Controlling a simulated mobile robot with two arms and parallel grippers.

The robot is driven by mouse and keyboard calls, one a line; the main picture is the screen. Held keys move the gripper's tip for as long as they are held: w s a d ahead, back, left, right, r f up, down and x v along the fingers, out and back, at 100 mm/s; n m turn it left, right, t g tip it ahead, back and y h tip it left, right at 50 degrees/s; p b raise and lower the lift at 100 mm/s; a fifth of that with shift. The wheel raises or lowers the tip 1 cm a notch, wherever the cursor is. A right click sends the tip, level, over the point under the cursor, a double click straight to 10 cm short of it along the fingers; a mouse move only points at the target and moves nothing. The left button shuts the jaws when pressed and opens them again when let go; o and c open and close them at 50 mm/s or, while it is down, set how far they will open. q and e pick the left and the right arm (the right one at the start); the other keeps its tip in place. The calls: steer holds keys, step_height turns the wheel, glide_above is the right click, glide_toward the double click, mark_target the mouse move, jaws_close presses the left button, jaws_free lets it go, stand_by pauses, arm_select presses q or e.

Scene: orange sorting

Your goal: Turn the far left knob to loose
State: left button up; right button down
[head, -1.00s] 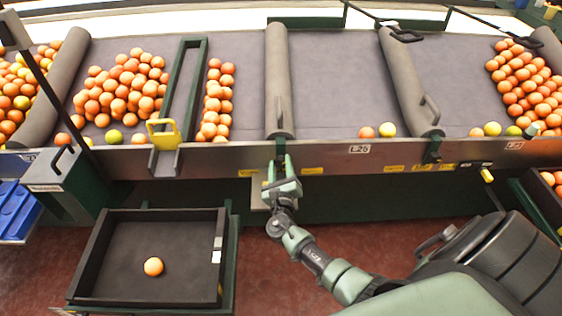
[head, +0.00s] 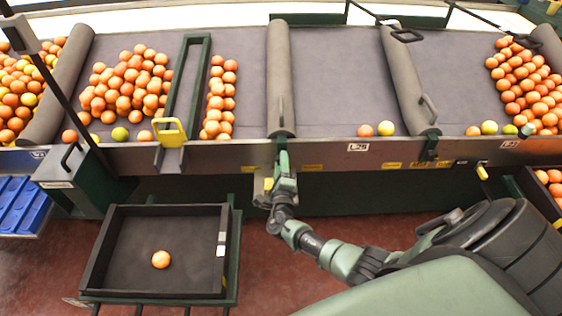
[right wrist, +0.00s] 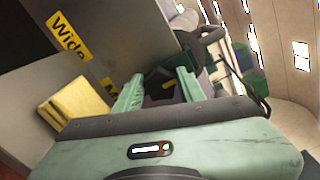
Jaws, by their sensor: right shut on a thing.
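My right gripper (head: 283,160) is at the front rail of the sorting table, below the middle grey roller divider (head: 280,75). It also shows in the right wrist view (right wrist: 160,90), with its two pale green fingers on either side of a dark piece (right wrist: 164,82), taken to be the knob. It is shut on this piece, which the gripper mostly hides in the head view. A yellow block (right wrist: 82,102) lies left of the fingers. Yellow labels, one reading "Wide" (right wrist: 69,36), are on the panel beside it. The knob's setting cannot be read. My left gripper is out of view.
Oranges lie in several groups on the table (head: 345,75). A dark tray (head: 120,285) with one orange (head: 160,259) stands below at left. A green box (head: 75,185) and blue crate (head: 18,205) are at far left. A yellow handle (head: 170,130) sits on the front rail (head: 400,150).

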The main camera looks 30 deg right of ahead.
steer(key=shift+f+n, duration=0.1)
steer(key=shift+n, duration=0.2)
steer(key=c, duration=0.9)
jaws_free()
steer(key=shift+o, duration=0.2)
steer(key=v, duration=0.8)
steer(key=shift+w, duration=0.1)
